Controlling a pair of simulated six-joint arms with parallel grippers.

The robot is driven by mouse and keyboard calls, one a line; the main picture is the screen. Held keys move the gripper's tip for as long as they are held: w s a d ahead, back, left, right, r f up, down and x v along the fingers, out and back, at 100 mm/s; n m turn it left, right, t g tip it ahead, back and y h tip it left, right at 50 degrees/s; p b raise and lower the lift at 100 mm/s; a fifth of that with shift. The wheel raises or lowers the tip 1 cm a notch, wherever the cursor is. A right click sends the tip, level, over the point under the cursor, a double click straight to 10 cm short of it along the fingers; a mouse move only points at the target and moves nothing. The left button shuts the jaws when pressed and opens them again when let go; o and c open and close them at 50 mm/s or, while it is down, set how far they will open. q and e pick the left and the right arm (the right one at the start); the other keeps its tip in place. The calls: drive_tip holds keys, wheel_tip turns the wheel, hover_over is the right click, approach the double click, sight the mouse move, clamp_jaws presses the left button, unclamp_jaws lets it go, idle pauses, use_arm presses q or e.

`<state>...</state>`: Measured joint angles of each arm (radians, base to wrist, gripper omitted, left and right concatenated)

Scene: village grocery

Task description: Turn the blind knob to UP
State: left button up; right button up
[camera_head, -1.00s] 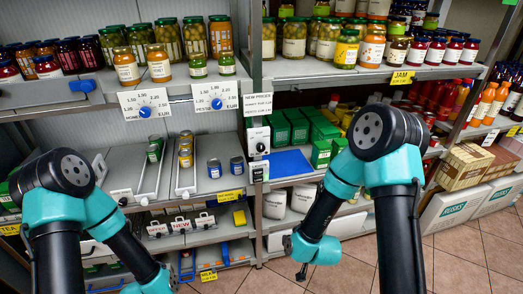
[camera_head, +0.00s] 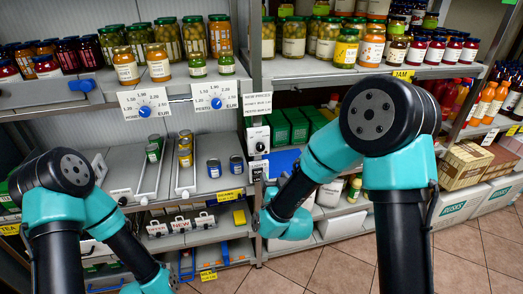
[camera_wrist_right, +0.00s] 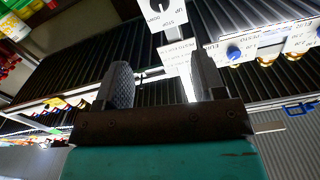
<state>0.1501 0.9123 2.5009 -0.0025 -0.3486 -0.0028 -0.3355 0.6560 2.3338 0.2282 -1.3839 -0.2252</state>
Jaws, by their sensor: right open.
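The blind knob (camera_head: 260,146) is a small black dial on a white plate on the shelf post, in the middle of the head view. In the right wrist view the knob (camera_wrist_right: 157,5) is at the top edge, partly cut off, beside the printed words UP and STOP. I cannot tell which mark it points at. My right gripper (camera_wrist_right: 160,68) is open and empty, with its two fingers apart below the plate in that view and not touching it. In the head view the right wrist is low in front of the post. Only my left arm shows; its gripper is out of frame.
Price dials with blue knobs (camera_head: 145,111) (camera_head: 217,103) hang on the upper shelf edge left of the post. Jars line the upper shelves. A yellow label (camera_head: 230,195) and small blue cans (camera_head: 214,168) are on the lower left shelf. Floor is clear in front.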

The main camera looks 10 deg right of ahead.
sight(261, 148)
drive_tip(key=w, duration=0.5)
drive_tip(key=w+a, duration=0.1)
drive_tip(key=w, duration=0.5)
drive_tip(key=w+a, duration=0.1)
drive_tip(key=w, duration=0.4)
drive_tip(key=shift+w, duration=0.4)
drive_tip(key=c, duration=0.9)
